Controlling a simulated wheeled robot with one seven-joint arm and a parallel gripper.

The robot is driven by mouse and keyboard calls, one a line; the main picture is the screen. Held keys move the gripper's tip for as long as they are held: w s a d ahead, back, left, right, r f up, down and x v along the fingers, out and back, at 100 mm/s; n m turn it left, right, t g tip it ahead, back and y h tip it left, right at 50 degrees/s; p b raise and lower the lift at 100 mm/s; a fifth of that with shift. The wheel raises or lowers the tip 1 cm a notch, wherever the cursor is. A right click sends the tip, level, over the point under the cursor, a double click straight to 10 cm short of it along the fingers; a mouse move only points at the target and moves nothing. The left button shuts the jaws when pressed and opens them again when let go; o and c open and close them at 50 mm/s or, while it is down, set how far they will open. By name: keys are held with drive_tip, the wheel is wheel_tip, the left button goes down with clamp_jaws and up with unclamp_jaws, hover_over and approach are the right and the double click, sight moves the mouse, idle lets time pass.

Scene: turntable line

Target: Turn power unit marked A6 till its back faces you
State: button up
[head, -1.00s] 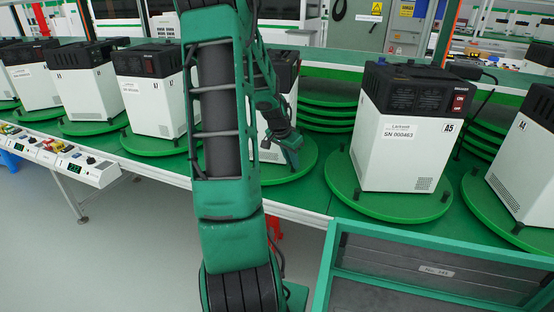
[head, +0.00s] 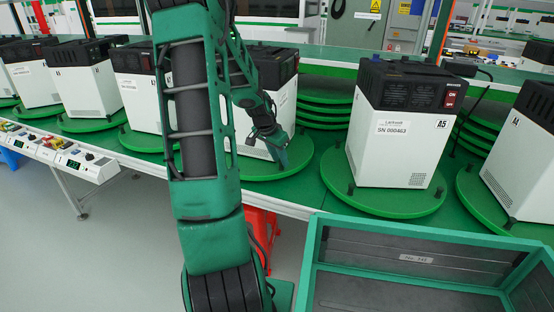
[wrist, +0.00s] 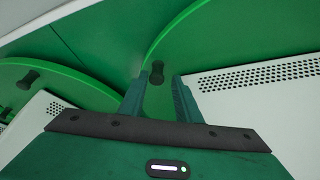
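A white power unit with a black top (head: 287,103) stands between the unit marked A5 and the units at left. My arm hides much of it, and no A6 mark can be read. It stands on a round green turntable (head: 297,168). My gripper (head: 281,158) is low over this turntable, at the unit's front. In the wrist view, my gripper's two fingers (wrist: 161,80) are apart, with a black peg (wrist: 156,76) of the turntable rim showing between them. I cannot tell whether a finger touches it. The unit's white wall with vent holes (wrist: 255,82) is close at right.
The A5 unit (head: 390,152) stands on its turntable (head: 400,205) to the right, the A4 unit (head: 520,165) beyond. Several units stand at left. A green-rimmed crate (head: 420,231) is at front right, and a control strip (head: 88,163) is at the bench's left edge.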

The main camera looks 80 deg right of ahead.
drive_tip(key=shift+s+a+f, duration=0.1)
idle(0.3)
drive_tip(key=v, duration=1.1)
idle(0.3)
